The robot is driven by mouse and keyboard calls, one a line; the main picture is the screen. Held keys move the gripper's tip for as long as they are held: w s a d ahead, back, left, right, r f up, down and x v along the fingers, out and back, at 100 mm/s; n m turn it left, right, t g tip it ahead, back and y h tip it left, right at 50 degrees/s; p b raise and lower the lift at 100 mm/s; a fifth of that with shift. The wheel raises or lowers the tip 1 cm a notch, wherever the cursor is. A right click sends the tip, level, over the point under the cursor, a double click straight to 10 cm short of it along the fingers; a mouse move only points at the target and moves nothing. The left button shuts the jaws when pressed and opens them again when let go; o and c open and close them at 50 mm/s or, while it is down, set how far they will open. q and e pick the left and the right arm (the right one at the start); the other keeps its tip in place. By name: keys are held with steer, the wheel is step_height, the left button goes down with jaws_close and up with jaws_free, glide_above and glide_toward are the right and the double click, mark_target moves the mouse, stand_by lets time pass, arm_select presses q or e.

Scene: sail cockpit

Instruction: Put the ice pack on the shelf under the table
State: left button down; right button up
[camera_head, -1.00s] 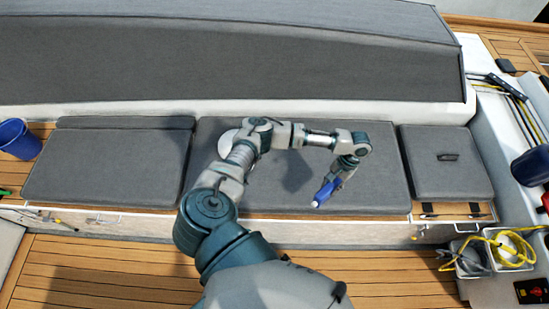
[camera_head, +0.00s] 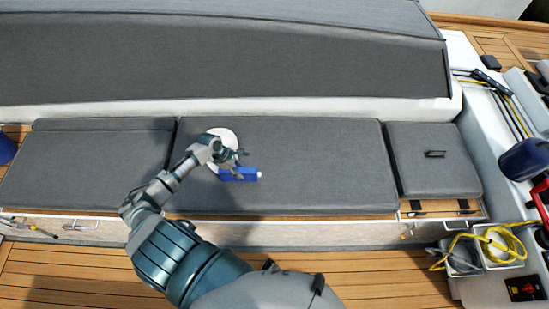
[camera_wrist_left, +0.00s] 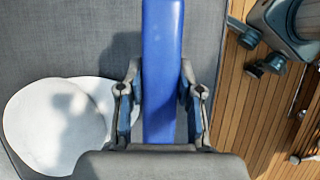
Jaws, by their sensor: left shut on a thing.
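The ice pack is a blue slab (camera_head: 238,174) with a white end in the head view. It also shows as a long blue bar (camera_wrist_left: 162,65) in the wrist view. My left gripper (camera_head: 233,168) is shut on it, with one finger on each side. The pack points to the right, over the middle grey cushion, and seems to be just above it; the exact gap is hard to tell. My right gripper is out of view. I cannot make out a table or its shelf in these frames.
A white round thing (camera_head: 222,137) lies on the middle cushion (camera_head: 310,160) beside my gripper. A smaller cushion (camera_head: 430,160) with a black strap is to the right. Bins with yellow rope (camera_head: 495,245) stand at lower right. Wooden deck (camera_head: 60,275) lies in front of the bench.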

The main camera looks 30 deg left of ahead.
arm_select(q)
steer(key=w+d+f+b, duration=0.1)
steer(key=w, duration=0.4)
steer(key=w+d+f+b, duration=0.1)
steer(key=w+b, duration=0.1)
steer(key=w, duration=0.3)
steer(key=w+d+f+b, duration=0.1)
steer(key=w+f, duration=0.1)
steer(key=w, duration=0.3)
steer(key=shift+d, duration=0.4)
steer(key=shift+d+f, duration=0.2)
steer(key=shift+f, duration=0.05)
steer(key=shift+d+r, duration=0.2)
steer(key=shift+d, duration=0.25)
steer(key=shift+f, duration=0.1)
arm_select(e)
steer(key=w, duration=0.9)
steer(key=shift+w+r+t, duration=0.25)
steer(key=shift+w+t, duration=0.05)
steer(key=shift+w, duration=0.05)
